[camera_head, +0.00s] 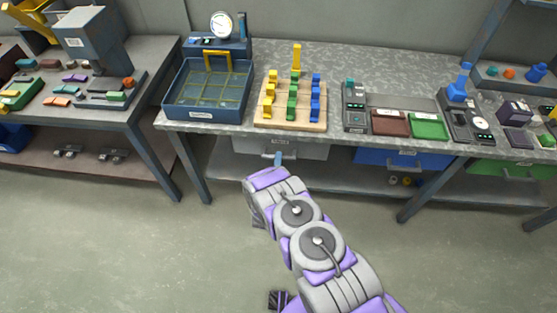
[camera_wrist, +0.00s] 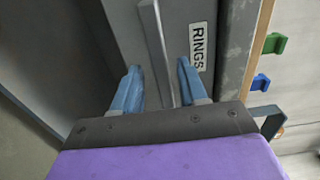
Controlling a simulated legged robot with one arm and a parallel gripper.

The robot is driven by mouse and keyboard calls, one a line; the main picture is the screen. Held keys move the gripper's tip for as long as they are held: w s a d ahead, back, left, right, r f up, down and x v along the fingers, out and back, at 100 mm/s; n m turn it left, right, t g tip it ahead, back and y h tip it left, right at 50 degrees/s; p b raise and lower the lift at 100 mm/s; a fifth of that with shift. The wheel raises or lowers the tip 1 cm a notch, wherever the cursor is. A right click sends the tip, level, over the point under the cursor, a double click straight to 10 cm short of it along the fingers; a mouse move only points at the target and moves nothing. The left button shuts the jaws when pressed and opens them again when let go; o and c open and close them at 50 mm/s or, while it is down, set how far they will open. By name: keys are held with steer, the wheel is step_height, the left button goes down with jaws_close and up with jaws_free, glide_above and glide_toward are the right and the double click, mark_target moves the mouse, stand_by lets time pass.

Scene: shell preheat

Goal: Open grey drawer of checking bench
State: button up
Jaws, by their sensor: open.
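The grey drawer (camera_head: 310,150) sits under the front edge of the checking bench (camera_head: 350,134), and its front looks shut. In the wrist view the grey drawer front (camera_wrist: 205,18) carries a white label reading RINGS. Its grey bar handle (camera_wrist: 157,45) stands between the two blue fingers of my gripper (camera_wrist: 161,88). The fingers are apart, one on each side of the bar, with visible gaps. In the head view my gripper (camera_head: 278,160) is at the drawer front, mostly hidden by my arm.
A blue drawer (camera_head: 375,157) and a green drawer (camera_head: 490,168) are further right under the bench. The floor in front is clear.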

steer(key=shift+w, duration=1)
steer(key=shift+s, duration=0.1)
jaws_close()
